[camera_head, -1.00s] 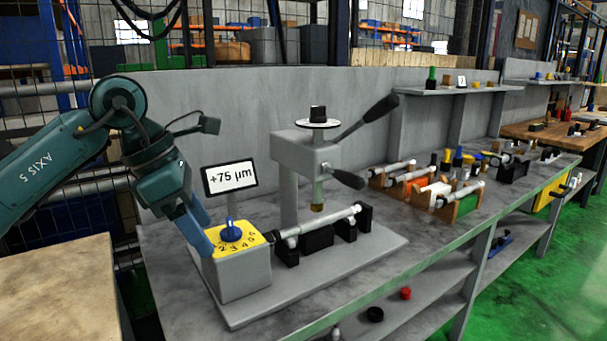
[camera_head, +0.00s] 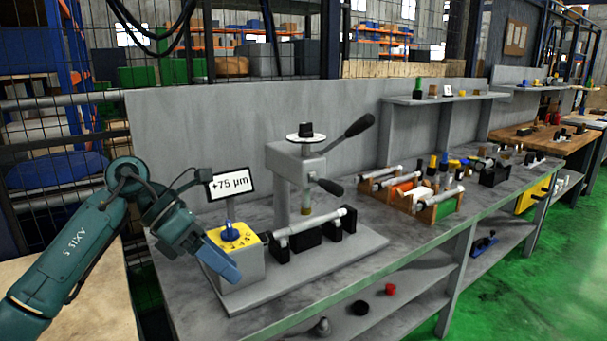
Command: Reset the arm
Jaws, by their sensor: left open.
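My left arm (camera_head: 85,235), teal and marked "AXIS 5", comes in from the lower left. Its gripper (camera_head: 221,263) has blue fingers and is open, with nothing seen between them. The fingers are in front of the grey box with the yellow dial plate (camera_head: 246,240); I cannot tell whether they touch it. The blue knob (camera_head: 230,231) on top of the plate is clear of the fingers. My right gripper is not in view.
The gauge fixture (camera_head: 300,165) with levers stands behind the dial box, a shaft lying across its supports. A display (camera_head: 229,184) reads "+75 µm". Racks with shafts (camera_head: 412,195) stand to the right. Red and black caps lie on the lower shelf (camera_head: 425,268).

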